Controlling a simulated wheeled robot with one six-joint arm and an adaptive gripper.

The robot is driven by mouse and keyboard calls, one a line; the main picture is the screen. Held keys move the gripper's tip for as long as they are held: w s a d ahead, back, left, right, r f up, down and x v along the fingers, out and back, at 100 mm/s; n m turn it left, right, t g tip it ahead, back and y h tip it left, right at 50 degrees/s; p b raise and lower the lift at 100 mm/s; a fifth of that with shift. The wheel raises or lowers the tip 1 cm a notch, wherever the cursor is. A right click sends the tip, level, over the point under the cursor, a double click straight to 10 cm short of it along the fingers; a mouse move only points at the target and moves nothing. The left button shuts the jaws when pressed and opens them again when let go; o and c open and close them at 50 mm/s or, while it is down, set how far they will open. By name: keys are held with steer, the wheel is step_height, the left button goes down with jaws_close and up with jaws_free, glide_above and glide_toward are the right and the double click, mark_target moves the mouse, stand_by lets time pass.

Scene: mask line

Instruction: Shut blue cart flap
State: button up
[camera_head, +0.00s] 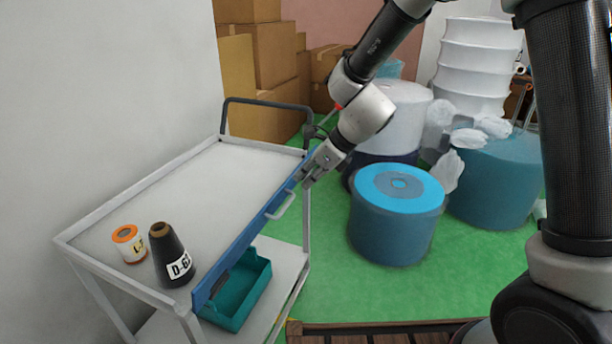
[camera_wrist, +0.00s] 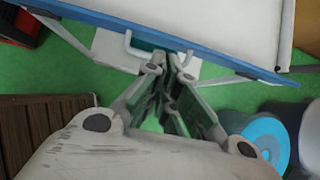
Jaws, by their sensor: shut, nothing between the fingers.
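The blue cart flap (camera_head: 243,240) runs as a narrow band along the right side of the white cart's top tray (camera_head: 190,185). It looks upright and in line with the tray edge; I cannot tell whether it is latched. A pale bar handle (camera_head: 283,207) sticks out from its outer face. My gripper (camera_head: 306,181) is shut and empty, just outside the flap's far half, beyond the handle. In the wrist view, the blue flap edge (camera_wrist: 215,50) crosses above my fingertips (camera_wrist: 172,68), which are close to the handle (camera_wrist: 135,50). Contact cannot be told.
An orange-white roll (camera_head: 130,245) and a black cone labelled D-6 (camera_head: 172,258) stand on the tray's near end. A teal bin (camera_head: 245,290) sits on the lower shelf. A blue drum (camera_head: 395,220) stands to the right. Cardboard boxes (camera_head: 260,60) are behind.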

steer(key=shift+o, duration=1.3)
steer(key=d+f+m+h, duration=0.1)
steer(key=d+f, duration=0.5)
steer(key=f, duration=0.1)
steer(key=shift+w+f+m+g, duration=0.3)
steer(key=shift+w+f+m, duration=0.05)
steer(key=shift+w+m, duration=0.05)
steer(key=s+d+f+m+g+y, duration=0.1)
steer(key=s+d+f+m+g, duration=0.25)
steer(key=f, duration=0.65)
steer(key=m+t+y, duration=0.8)
steer(key=m+y, duration=0.2)
steer(key=m, duration=0.3)
glide_toward(284, 207)
steer(key=w+a+f, duration=0.1)
steer(key=a, duration=0.2)
steer(key=x, duration=0.6)
steer(key=shift+w+a+r, duration=0.15)
steer(key=shift+w+a, duration=0.15)
steer(key=shift+c, duration=0.3)
